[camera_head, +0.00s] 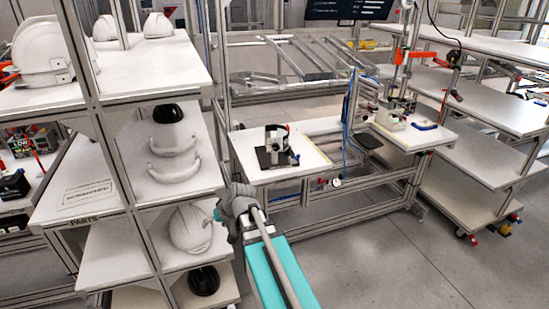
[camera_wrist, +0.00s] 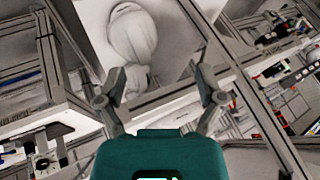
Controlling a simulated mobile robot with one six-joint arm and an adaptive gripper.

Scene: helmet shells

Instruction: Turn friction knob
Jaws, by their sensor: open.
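I cannot pick out a friction knob in either view. A small black and white fixture (camera_head: 277,148) stands on the white workbench (camera_head: 246,146) in the middle of the head view, and any knob on it is too small to tell. A second fixture (camera_head: 391,118) stands on the bench to its right. My gripper shows in the wrist view (camera_wrist: 160,90) with its two fingers spread and nothing between them. In the head view my arm reaches up from the bottom, short of the workbench, and its fingertips are not clear there.
A shelf rack at left holds white helmet shells (camera_head: 192,228); a white shell also shows beyond my fingers in the wrist view (camera_wrist: 133,36). Tiered shelves (camera_head: 485,155) stand at right. The floor (camera_head: 400,265) at lower right is clear.

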